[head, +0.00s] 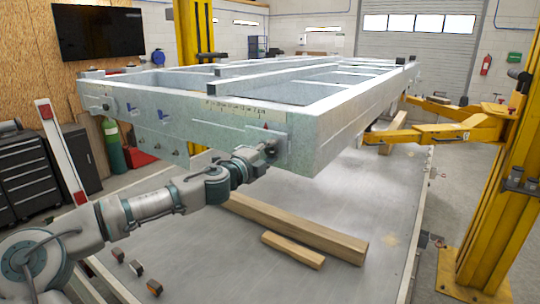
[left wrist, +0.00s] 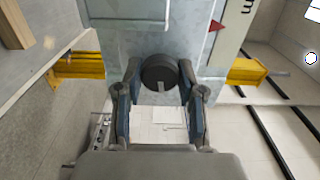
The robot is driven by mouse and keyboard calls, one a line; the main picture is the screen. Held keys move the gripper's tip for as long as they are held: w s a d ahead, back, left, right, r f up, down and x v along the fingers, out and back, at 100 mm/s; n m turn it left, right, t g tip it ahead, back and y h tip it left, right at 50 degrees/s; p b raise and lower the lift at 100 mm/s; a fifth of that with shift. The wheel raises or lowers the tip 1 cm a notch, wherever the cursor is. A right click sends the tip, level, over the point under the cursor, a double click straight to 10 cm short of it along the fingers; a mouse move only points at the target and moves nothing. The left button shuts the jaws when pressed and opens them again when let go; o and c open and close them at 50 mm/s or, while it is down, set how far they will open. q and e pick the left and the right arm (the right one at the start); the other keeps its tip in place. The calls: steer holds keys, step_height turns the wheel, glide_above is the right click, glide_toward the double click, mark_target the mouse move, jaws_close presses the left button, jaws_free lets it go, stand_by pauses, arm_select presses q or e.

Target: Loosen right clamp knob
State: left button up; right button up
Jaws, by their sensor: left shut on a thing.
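The right clamp knob (left wrist: 160,72) is a dark round knob on the grey frame face in the left wrist view. My left gripper (left wrist: 158,80) has a finger on each side of it and is shut on it. In the head view my left gripper (head: 262,152) reaches the right end of the trailer frame's (head: 330,130) near face, where the knob is mostly hidden by it. A red triangular pointer (left wrist: 217,26) and a printed scale (head: 235,107) show near the knob. My right gripper is not in view.
Two wooden beams (head: 300,228) lie on the grey platform below the frame. A yellow lift post (head: 500,180) with arms stands at the right. A black tool cabinet (head: 28,170) stands at the left. Small blocks (head: 136,268) lie near the platform's front edge.

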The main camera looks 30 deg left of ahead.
arm_select(q)
steer(key=n, duration=0.2)
steer(key=shift+d+f+n, duration=0.15)
steer(key=shift+f+n, duration=0.05)
steer(key=shift+n, duration=0.2)
steer(key=shift+n+b, duration=0.35)
steer(key=shift+n, duration=0.05)
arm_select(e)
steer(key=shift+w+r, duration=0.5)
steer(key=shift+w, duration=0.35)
arm_select(q)
steer(key=shift+d+f+n, duration=0.1)
steer(key=shift+n, duration=0.2)
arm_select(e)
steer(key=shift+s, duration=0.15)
arm_select(q)
steer(key=shift+f, duration=0.15)
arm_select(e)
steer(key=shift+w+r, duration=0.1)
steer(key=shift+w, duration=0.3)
arm_select(q)
steer(key=o, duration=1.1)
steer(key=shift+o, duration=0.2)
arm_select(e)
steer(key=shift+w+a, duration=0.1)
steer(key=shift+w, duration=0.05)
